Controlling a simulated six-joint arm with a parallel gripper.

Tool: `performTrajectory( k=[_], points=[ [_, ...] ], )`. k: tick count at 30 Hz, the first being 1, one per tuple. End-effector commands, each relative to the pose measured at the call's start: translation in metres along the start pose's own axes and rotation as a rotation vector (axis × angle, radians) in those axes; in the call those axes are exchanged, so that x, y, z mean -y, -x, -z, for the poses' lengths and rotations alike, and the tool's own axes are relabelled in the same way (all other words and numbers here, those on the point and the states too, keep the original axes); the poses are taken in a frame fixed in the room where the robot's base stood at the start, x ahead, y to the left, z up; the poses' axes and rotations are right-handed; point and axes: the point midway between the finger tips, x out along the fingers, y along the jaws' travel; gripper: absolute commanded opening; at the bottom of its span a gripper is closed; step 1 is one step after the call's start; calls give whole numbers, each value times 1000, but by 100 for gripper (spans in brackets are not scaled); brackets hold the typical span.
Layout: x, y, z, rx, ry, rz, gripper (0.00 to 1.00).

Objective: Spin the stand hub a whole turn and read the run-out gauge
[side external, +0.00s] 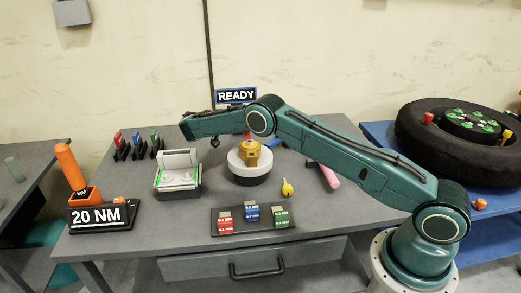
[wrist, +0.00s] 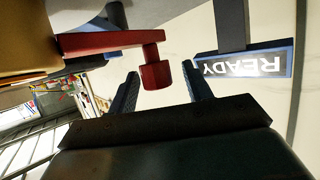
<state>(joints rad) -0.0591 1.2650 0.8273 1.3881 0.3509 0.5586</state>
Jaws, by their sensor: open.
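The stand hub (side external: 251,152) is a brass-coloured block on a white round stand (side external: 241,170) with a dark base, in the middle of the bench. A red crank arm with a knob (wrist: 157,74) reaches out from the brass body (wrist: 25,42) at the left of the wrist view. My gripper (wrist: 163,84) is open, and the red knob shows in the gap between its two dark fingers; I cannot tell whether they touch it. In the side view my gripper is mostly hidden by my arm. I cannot pick out a run-out gauge; a sign (side external: 237,96) reads READY.
A grey fixture (side external: 179,178) and coloured tools (side external: 136,145) stand left of the hub. An orange-handled tool (side external: 71,166) stands by a 20 NM plate (side external: 101,216). A block tray (side external: 285,221), yellow piece (side external: 287,188) and pink handle (side external: 329,176) lie nearby. A wheel (side external: 420,135) lies at right.

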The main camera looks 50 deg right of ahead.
Motion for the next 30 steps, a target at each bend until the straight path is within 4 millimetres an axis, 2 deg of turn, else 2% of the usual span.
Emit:
performTrajectory(
  k=[30],
  points=[
    [23, 32, -13, 0, 146, 353, 50]
  ],
)
